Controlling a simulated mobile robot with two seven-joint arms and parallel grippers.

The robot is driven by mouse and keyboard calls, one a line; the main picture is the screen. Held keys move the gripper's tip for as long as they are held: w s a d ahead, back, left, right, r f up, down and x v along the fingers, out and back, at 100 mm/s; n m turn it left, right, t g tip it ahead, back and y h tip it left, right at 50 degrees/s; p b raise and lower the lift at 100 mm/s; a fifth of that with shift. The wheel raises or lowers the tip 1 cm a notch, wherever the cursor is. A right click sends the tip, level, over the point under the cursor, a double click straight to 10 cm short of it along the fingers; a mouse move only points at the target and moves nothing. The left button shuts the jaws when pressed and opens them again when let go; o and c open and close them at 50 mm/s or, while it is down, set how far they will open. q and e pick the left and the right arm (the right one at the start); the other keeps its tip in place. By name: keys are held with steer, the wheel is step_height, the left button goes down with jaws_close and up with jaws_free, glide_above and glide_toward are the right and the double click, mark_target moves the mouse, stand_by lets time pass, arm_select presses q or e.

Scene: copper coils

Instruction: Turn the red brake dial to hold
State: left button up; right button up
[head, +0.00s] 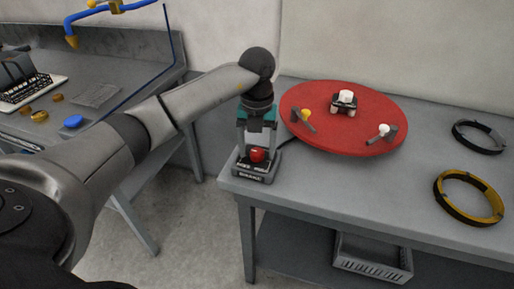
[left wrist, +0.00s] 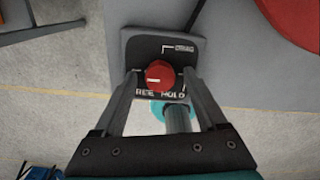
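The red brake dial (head: 258,155) sits on a small dark box (head: 265,179) at the table's front left corner. In the left wrist view the dial (left wrist: 160,75) is round, with a short white mark on its left side. The plate around it carries white lettering, with HOLD at lower right, a partly hidden word at lower left and another label at upper right. My left gripper (head: 257,149) points down over the box. Its fingers (left wrist: 161,77) are open, one on each side of the dial, with visible gaps. My right gripper is not in view.
A red round turntable (head: 350,135) with small fittings stands right of the box. A black ring (head: 479,137) and a yellow-and-black coil (head: 468,197) lie at the right. A grey crate (head: 372,262) is below. A second bench (head: 100,95) stands at left.

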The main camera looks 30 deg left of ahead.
arm_select(q)
jaws_close()
stand_by(0.4)
